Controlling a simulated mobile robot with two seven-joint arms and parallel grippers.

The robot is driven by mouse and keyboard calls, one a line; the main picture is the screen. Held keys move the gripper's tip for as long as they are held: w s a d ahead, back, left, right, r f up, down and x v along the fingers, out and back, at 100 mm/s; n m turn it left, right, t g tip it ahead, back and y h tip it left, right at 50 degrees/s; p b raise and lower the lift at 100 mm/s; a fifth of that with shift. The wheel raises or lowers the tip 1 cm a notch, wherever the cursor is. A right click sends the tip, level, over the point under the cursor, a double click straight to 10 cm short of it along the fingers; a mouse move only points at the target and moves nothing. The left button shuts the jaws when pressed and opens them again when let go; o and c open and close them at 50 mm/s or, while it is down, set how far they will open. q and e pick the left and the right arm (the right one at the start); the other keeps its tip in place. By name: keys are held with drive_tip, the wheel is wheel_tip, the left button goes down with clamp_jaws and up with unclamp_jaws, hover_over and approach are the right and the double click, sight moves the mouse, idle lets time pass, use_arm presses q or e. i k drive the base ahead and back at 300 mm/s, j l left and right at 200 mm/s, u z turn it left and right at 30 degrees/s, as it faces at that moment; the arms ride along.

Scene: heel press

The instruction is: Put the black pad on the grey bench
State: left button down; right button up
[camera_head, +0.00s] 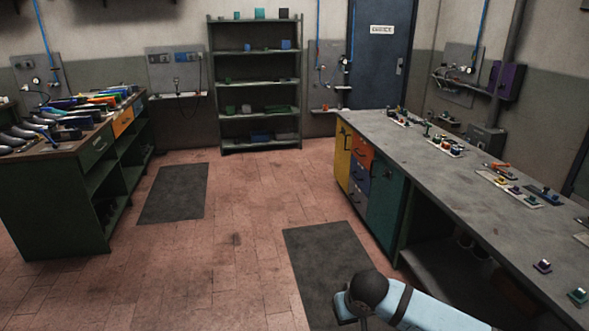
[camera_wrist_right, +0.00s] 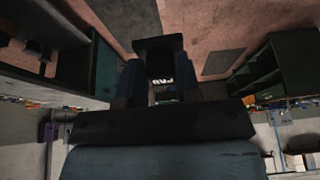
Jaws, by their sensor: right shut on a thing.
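The grey bench (camera_head: 500,218) runs along the right side of the head view, with a bare stretch along its near edge. My right gripper (camera_wrist_right: 159,62) shows in the right wrist view, shut on a black thing (camera_wrist_right: 158,43) that looks like the black pad. The thing sits across the fingertips, with floor beyond it. In the head view my right forearm comes in at the bottom, over the floor in front of the bench. The pad cannot be made out there. My left gripper is in neither view.
Small parts and strips (camera_head: 512,187) lie along the middle and back of the bench, with small blocks (camera_head: 541,266) at the near right. A brown-topped workbench (camera_head: 66,147) stands at the left, a green shelf (camera_head: 254,86) at the back. The floor between is clear apart from flat dark mats (camera_head: 173,193).

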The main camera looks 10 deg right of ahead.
sight(507, 239)
drive_tip(key=i+l+z, duration=0.3)
drive_tip(key=z, duration=0.2)
drive_tip(key=i+l+z, duration=0.3)
drive_tip(key=z, duration=0.15)
drive_tip(key=i+l, duration=0.1)
drive_tip(key=i, duration=0.35)
drive_tip(key=i+l, duration=0.1)
drive_tip(key=i, duration=0.3)
drive_tip(key=i+l, duration=0.1)
drive_tip(key=i, duration=0.35)
drive_tip(key=i+j+z, duration=0.15)
drive_tip(key=i, duration=0.4)
drive_tip(key=i+j+z, duration=0.2)
drive_tip(key=i, duration=0.3)
drive_tip(key=i+l+z, duration=0.1)
drive_tip(key=z, duration=0.3)
drive_tip(key=i+z, duration=0.35)
drive_tip(key=z, duration=0.4)
drive_tip(key=i, duration=0.05)
